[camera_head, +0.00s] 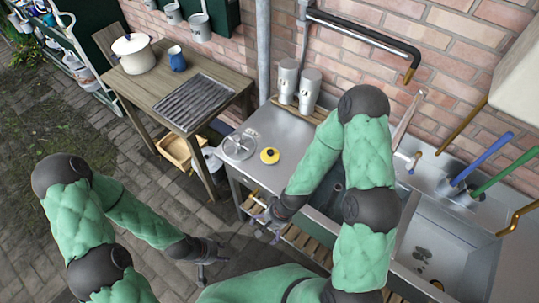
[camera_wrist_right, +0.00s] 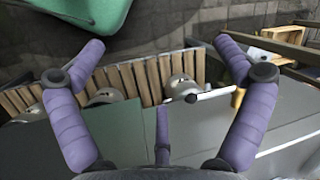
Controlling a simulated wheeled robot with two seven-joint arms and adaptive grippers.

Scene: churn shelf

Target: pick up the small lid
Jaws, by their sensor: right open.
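A small round yellow lid with a dark centre (camera_head: 270,155) lies on the steel counter (camera_head: 262,180), left of the sink. Beside it lies a larger, clear or metallic round lid (camera_head: 238,147). I cannot make out either lid in the right wrist view. My right gripper (camera_head: 268,222) is at the counter's front edge, nearer to me than the yellow lid and apart from it. In the right wrist view its purple fingers (camera_wrist_right: 160,85) are spread wide with nothing held. My left gripper (camera_head: 216,259) hangs over the paving, away from the counter, with its fingers apart and empty.
A slatted shelf (camera_wrist_right: 150,75) with pale metal vessels (camera_wrist_right: 180,88) sits below the counter. Two metal canisters (camera_head: 309,90) stand at the back wall. A wooden table (camera_head: 150,87) holds a white pot (camera_head: 133,55) and a blue jug (camera_head: 177,60). A wooden crate (camera_head: 175,150) is below.

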